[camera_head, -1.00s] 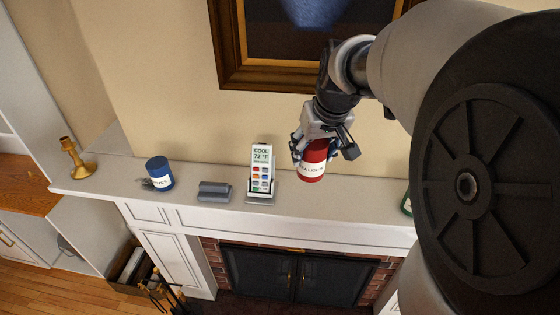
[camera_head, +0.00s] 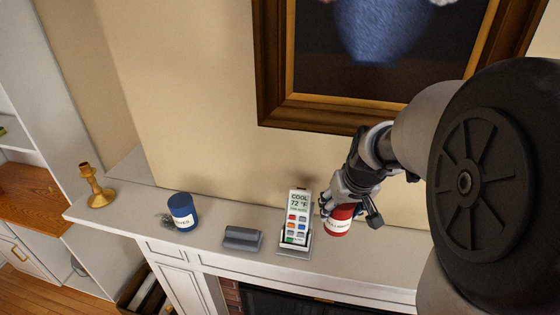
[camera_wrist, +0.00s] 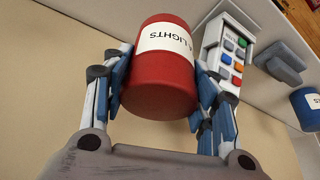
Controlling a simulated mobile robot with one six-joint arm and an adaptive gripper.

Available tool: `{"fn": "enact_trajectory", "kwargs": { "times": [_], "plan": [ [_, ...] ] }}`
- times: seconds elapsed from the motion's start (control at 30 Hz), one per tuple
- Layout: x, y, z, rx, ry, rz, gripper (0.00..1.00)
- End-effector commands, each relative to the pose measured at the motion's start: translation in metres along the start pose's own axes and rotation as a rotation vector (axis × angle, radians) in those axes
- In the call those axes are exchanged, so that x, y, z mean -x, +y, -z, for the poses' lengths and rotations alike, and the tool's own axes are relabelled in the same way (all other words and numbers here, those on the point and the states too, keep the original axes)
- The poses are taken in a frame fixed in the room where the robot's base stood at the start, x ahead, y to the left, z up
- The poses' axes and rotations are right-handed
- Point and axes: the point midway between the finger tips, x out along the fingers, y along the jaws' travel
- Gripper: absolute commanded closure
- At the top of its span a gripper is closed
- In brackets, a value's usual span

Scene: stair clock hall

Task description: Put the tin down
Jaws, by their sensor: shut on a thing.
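The red tin (camera_head: 338,222) with a white label is in my gripper (camera_head: 345,208), over the mantel shelf (camera_head: 210,258) just right of the remote. In the wrist view the tin (camera_wrist: 160,85) sits between both fingers of my gripper (camera_wrist: 158,85), which press on its sides. Part of the label reads "LIGHTS". The tin is close to the shelf top in the head view. I cannot tell whether its base touches the shelf.
A white remote (camera_head: 298,218) stands in a holder close left of the tin. Further left are a grey block (camera_head: 243,238), a blue tin (camera_head: 183,212) and a brass candlestick (camera_head: 97,186). A framed picture (camera_head: 285,112) hangs behind. The shelf front edge is near.

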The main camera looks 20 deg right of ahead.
Motion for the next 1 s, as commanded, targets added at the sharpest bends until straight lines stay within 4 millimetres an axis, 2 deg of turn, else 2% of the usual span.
{"fn": "enact_trajectory", "kwargs": {
  "times": [0.03, 0.27, 0.5, 0.93, 0.97, 1.0],
  "plan": [
    [-0.01, 0.0, -0.004, -0.001, -0.002, 0.0, 0.77],
    [-0.029, 0.0, -0.012, 0.0, 0.0, 0.0, 0.77],
    [-0.06, 0.0, -0.025, 0.0, 0.001, 0.0, 0.77],
    [-0.066, 0.001, -0.027, 0.001, 0.003, -0.001, 0.77],
    [-0.067, 0.001, -0.027, 0.001, 0.001, 0.0, 0.46],
    [-0.066, 0.001, -0.027, 0.001, 0.001, 0.0, 0.43]
  ]
}}
